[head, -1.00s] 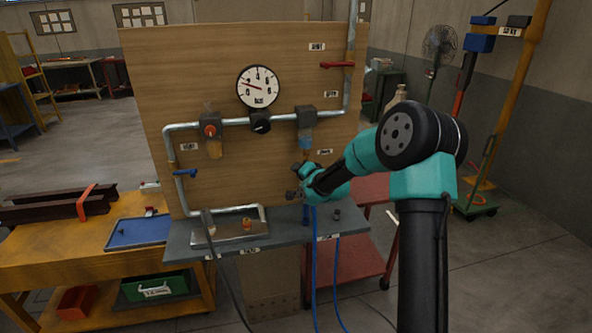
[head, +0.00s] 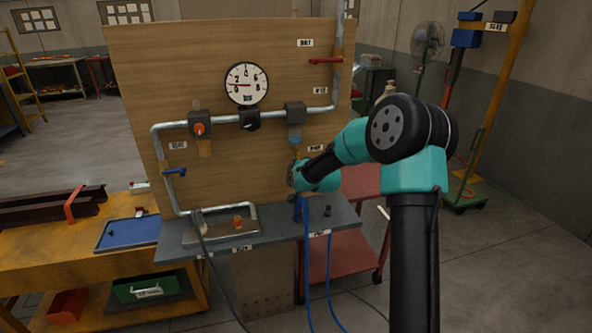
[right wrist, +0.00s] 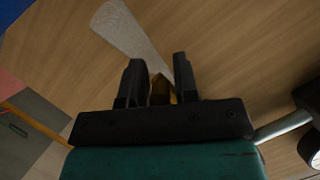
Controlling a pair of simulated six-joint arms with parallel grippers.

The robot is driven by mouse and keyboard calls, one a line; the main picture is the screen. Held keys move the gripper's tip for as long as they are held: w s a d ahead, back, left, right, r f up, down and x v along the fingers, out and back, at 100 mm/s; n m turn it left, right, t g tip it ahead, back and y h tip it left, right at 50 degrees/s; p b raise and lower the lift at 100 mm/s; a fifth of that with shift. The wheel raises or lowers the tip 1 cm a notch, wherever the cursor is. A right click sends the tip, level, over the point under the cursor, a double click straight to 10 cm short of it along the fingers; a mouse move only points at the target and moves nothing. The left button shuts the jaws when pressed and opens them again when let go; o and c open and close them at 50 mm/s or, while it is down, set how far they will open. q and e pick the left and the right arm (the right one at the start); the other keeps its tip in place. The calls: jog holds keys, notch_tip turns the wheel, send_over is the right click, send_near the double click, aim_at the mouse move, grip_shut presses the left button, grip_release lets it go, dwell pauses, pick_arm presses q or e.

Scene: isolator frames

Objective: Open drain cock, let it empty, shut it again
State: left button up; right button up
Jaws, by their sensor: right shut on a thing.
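The right-hand bowl unit (head: 295,114) hangs from the grey pipe on the wooden board, with a bluish bowl (head: 295,131) under its dark head. My right gripper (head: 295,176) is just below that bowl, in front of the board; its fingertips are small and partly hidden there. In the right wrist view its two dark fingers (right wrist: 159,70) stand either side of a small brass-coloured piece (right wrist: 160,89), which looks like the drain cock, and are shut on it. The cock's turn and any liquid level are not clear. My left gripper is not in view.
A round gauge (head: 246,84) sits on the board, its needle pointing left. A second unit with a red knob (head: 199,129) is further left. A red-handled valve (head: 325,61) and a blue-handled valve (head: 175,171) are on the pipes. Blue hoses (head: 328,262) hang below the shelf (head: 180,248).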

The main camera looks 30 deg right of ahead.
jog(key=shift+d+r, duration=0.15)
jog(key=shift+d, duration=0.1)
jog(key=o, duration=0.7)
jog(key=shift+o, duration=0.2)
jog(key=shift+s+a, duration=0.1)
jog(key=shift+s, duration=0.15)
jog(key=v, duration=1.7)
